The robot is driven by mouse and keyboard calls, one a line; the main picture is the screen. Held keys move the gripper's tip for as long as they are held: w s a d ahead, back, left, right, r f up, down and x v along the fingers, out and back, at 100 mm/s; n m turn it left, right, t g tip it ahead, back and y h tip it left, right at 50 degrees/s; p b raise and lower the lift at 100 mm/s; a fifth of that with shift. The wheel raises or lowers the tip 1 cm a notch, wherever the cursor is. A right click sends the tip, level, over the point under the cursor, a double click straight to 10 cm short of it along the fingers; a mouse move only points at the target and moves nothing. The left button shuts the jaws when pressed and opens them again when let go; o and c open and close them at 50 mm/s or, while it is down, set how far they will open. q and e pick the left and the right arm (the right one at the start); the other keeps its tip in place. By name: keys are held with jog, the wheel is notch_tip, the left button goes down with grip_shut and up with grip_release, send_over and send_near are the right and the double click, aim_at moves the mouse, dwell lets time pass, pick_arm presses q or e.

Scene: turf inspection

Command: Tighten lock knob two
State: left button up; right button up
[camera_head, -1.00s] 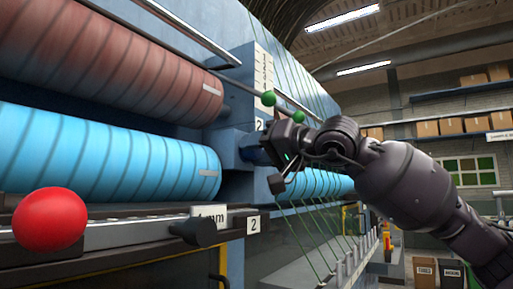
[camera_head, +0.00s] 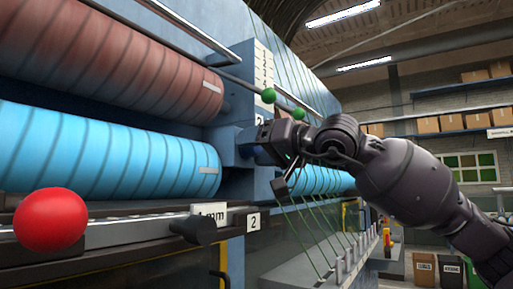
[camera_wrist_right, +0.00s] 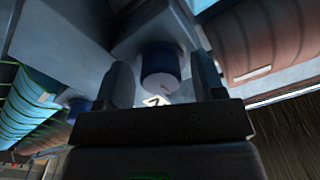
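A blue round knob (camera_wrist_right: 160,64) shows in the right wrist view, between the two dark fingers of my right gripper (camera_wrist_right: 162,82). A gap shows on each side of it, so the fingers do not appear to touch it. A small white tag (camera_wrist_right: 156,100) is just below it. In the head view my right gripper (camera_head: 272,148) is at the blue machine housing, beside a white label marked 2 (camera_head: 259,119). The knob is mostly hidden behind the gripper there. My left gripper is not in view.
A brown roller (camera_head: 120,62) and a bright blue roller (camera_head: 110,150) lie to the left. A red ball (camera_head: 50,220), a dark handle (camera_head: 194,230) and another 2 label (camera_head: 253,222) are in front. Green balls (camera_head: 268,95) sit above the gripper. Taut green cords hang behind it.

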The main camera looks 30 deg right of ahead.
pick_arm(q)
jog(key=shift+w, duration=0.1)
pick_arm(e)
jog(key=shift+s+d, duration=0.35)
jog(key=shift+s, duration=0.2)
jog(key=b+v, duration=0.2)
jog(key=v, duration=0.1)
jog(key=shift+s+d+f, duration=0.1)
jog(key=shift+s+f, duration=0.05)
jog(key=shift+s, duration=0.1)
jog(key=b, duration=0.5)
send_near(259, 149)
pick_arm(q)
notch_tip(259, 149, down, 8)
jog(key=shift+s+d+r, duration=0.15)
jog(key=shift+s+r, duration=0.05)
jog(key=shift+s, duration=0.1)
pick_arm(e)
jog(key=shift+s, duration=0.25)
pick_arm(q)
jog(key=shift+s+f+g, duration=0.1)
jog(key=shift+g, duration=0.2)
